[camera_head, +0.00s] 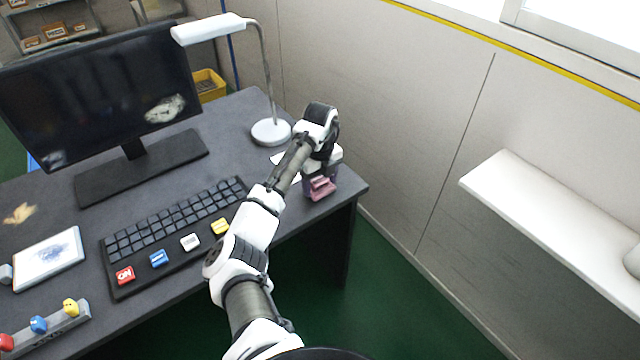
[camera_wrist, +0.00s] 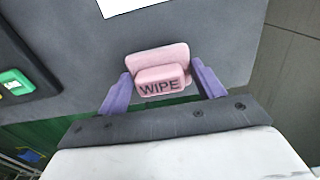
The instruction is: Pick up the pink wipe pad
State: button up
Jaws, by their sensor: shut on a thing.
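The pink wipe pad (camera_head: 321,187) is at the right end of the dark desk, partly hidden by my gripper in the head view. In the wrist view the pink wipe pad (camera_wrist: 160,80) shows a raised block marked "WIPE" on a wider pink base. My gripper (camera_wrist: 160,88) has its two purple fingers on either side of the block and is shut on it. In the head view my gripper (camera_head: 320,180) is over the desk's right end. I cannot tell whether the pad touches the desk.
The dark desk (camera_head: 232,135) holds a keyboard (camera_head: 170,230) with coloured keys, a monitor (camera_head: 100,90), a white lamp (camera_head: 270,132) and a white sheet (camera_wrist: 125,5) near the pad. The desk's edge is close to my gripper. A white wall shelf (camera_head: 550,210) juts out at right.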

aim_at(320, 180)
notch_tip(320, 180, up, 20)
jog(key=shift+f+b, duration=0.2)
jog(key=shift+b, duration=0.25)
jog(key=o, duration=0.3)
jog(key=shift+c, duration=1.1)
